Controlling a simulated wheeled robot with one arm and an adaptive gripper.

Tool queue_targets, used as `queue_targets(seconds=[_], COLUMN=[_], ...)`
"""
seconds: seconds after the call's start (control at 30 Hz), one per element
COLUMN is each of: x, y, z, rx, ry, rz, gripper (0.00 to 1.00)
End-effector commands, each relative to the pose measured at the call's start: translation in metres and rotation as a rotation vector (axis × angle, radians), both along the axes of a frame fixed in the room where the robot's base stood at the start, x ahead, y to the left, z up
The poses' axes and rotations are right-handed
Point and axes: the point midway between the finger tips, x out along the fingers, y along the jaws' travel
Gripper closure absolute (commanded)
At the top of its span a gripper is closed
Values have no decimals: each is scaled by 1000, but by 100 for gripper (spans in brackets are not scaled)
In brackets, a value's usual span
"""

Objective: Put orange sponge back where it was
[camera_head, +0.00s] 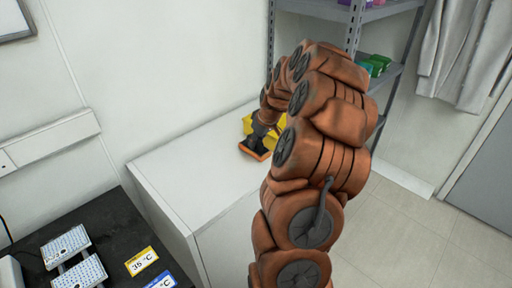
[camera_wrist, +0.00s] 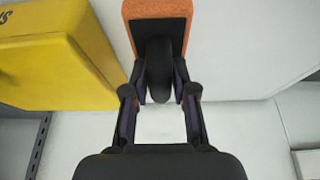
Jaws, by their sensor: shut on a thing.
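The orange sponge (camera_wrist: 157,10) is orange with a dark face and shows at the top middle of the wrist view. My gripper (camera_wrist: 160,85) is shut on it, with the fingers at its near end. In the head view the sponge (camera_head: 254,152) sits at the end of my gripper (camera_head: 259,138), over the white cabinet top. I cannot tell whether it touches the surface. My arm hides part of the area behind it.
A yellow box (camera_wrist: 55,60) stands just left of the sponge in the wrist view. The white cabinet top (camera_head: 185,165) is clear to the left. A grey metal shelf (camera_head: 388,75) stands behind my arm. A dark bench (camera_head: 100,235) with white racks is at lower left.

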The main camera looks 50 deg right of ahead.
Motion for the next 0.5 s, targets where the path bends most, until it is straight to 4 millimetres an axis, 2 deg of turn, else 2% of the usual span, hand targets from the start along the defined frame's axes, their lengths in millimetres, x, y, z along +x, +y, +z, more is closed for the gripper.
queue_targets(seconds=[0.3, 0.5], x=[1, 2], y=[1, 1], z=[-31, -35], rx=[4, 1], ry=[3, 0], rz=[2, 0], gripper=[100, 100])
